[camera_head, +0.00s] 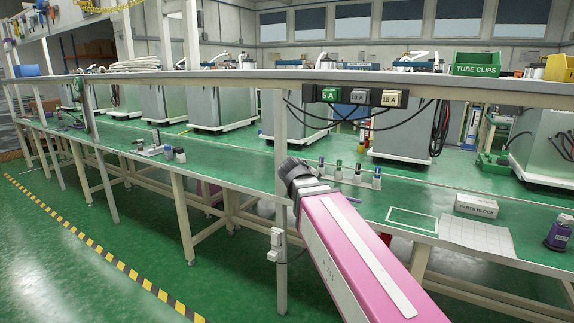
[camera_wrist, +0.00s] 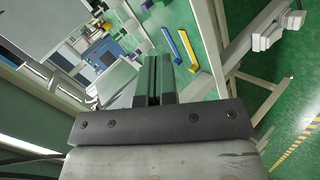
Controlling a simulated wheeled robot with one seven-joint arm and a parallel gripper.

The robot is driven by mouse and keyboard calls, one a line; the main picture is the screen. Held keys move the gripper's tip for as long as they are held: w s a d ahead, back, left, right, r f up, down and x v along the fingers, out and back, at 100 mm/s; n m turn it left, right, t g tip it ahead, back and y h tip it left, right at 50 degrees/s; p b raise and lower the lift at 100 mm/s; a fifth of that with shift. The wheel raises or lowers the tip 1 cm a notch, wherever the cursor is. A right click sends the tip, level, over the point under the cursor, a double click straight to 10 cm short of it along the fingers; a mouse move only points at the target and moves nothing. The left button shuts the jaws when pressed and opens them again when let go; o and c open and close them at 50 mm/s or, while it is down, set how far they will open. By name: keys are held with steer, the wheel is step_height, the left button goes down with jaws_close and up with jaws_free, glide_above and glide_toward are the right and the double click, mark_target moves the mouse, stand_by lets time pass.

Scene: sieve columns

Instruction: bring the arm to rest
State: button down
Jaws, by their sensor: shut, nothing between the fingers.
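My pink arm reaches up from the bottom of the head view, in front of the green bench (camera_head: 240,160), and ends in a dark grey part near the bench's front edge. The fingers cannot be made out there. In the wrist view my gripper (camera_wrist: 155,65) shows two dark fingers side by side, shut with nothing between them. They appear clear of the things around them. The wrist view is tilted, with the green floor at right.
Several small capped bottles (camera_head: 338,173) stand on the bench just right of my arm's end. A rail (camera_head: 230,76) with sockets (camera_head: 358,96) runs above the bench. A parts block (camera_head: 476,206) and a dark jar (camera_head: 559,232) are at right. Open floor (camera_head: 60,260) lies at left.

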steer(key=s+d+f+m+g+y, duration=0.2)
steer(key=s+d+f, duration=0.1)
steer(key=f, duration=0.7)
steer(key=s+d+f+m+g+y, duration=0.2)
steer(key=s+f, duration=0.4)
steer(key=f, duration=0.5)
steer(key=s+d+f+m+g+y, duration=0.2)
steer(key=s+d+f+m+g, duration=0.2)
steer(key=f, duration=0.6)
steer(key=shift+s+d+f, duration=0.3)
